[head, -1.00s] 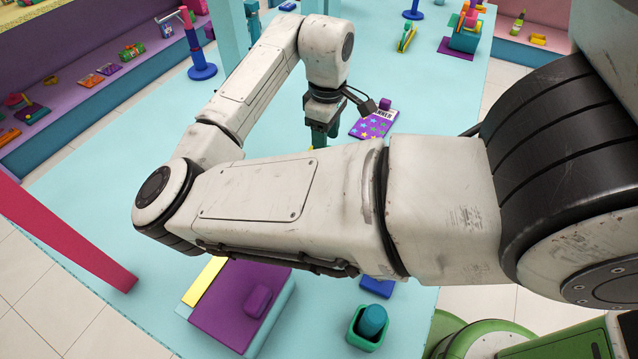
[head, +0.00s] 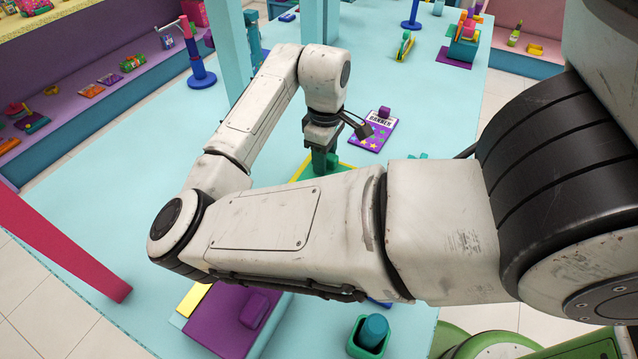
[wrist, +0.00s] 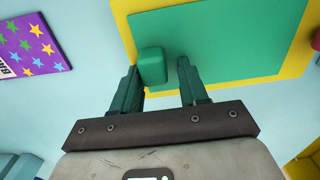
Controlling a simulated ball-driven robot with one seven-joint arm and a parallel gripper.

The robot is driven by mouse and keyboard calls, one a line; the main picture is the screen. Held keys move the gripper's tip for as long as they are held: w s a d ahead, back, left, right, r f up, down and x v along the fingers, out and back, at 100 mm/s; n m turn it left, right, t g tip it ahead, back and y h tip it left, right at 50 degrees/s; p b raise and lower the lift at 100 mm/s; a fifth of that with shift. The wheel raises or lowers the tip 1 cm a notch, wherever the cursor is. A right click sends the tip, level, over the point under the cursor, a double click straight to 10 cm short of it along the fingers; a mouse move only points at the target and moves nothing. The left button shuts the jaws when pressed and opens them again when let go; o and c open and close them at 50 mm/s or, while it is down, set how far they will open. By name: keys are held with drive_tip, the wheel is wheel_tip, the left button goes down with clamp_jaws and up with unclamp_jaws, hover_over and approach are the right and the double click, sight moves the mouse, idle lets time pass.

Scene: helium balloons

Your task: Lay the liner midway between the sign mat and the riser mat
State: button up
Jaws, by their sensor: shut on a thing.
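I take the liner to be the flat green sheet with a yellow border (wrist: 225,38), which also shows under my gripper in the head view (head: 304,172). A green knob (wrist: 152,66) stands on it. My gripper (wrist: 158,68) is shut on this knob, with a finger on each side; it also shows in the head view (head: 322,163). My forearm hides part of the sheet there. A purple mat (head: 453,60) lies under a teal stand at the top right. A yellow mat (head: 193,300) shows beside a purple-topped block at the lower left. I cannot tell which is the sign or riser mat.
A purple starry banner panel (head: 372,138) lies right of my gripper; it also shows in the wrist view (wrist: 32,38). The purple-topped block (head: 225,318) and a green cup (head: 370,335) stand near the front. Teal posts (head: 228,45) rise behind.

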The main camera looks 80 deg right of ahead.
drive_tip(key=shift+s+d+f, duration=0.1)
drive_tip(key=shift+s+f, duration=0.05)
drive_tip(key=shift+f, duration=0.15)
drive_tip(key=c, duration=0.3)
drive_tip(key=shift+r+p, duration=0.25)
drive_tip(key=shift+p, duration=0.05)
clamp_jaws()
drive_tip(key=shift+r+p, duration=3.95)
drive_tip(key=shift+p, duration=0.45)
